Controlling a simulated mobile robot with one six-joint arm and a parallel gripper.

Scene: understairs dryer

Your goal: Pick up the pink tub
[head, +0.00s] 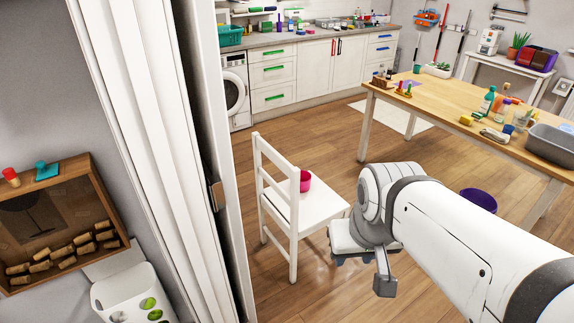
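The pink tub (305,182) is a small, bright pink container. It stands on the seat of the white chair (318,212), towards the backrest, and a backrest post partly covers it. My gripper (372,270) is at the end of my white arm, to the right of and lower in the picture than the tub, beside the chair's front edge. It is apart from the tub. One grey finger shows clearly; the rest is partly hidden by the wrist, so its opening is unclear.
A wooden table (447,93) with bottles and a grey basin (552,143) stands at the right. A purple bucket (478,200) is on the floor behind my arm. A white folding door (150,120) stands left of the chair. Open floor lies between chair and cabinets.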

